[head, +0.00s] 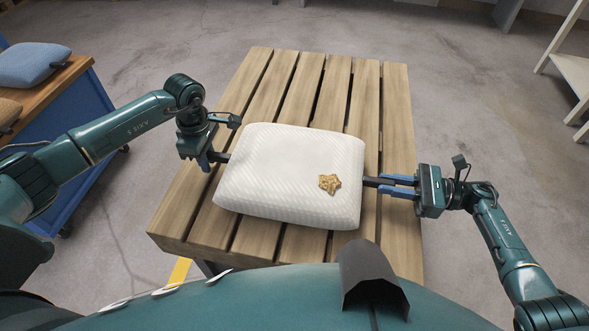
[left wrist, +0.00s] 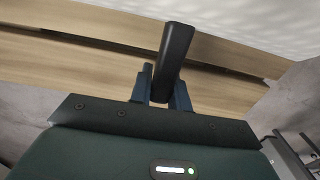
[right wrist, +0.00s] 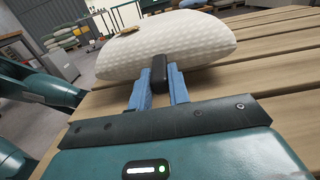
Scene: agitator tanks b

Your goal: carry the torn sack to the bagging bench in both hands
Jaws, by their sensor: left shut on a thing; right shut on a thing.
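The torn sack (head: 285,170) is white and pillow-shaped, with a ragged golden-brown tear patch (head: 330,184) on its top near the right. It lies flat over a slatted wooden platform (head: 262,85). My left gripper (head: 220,157) is shut on the dark handle (left wrist: 174,55) at the sack's left end. My right gripper (head: 384,186) is shut on the dark handle (right wrist: 159,70) at its right end. The sack looks level and seems to rest on the slats, but its underside is hidden. I cannot tell which thing is the bagging bench.
A pale shelf (head: 575,75) stands at the far right. The concrete floor (head: 460,75) between is clear.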

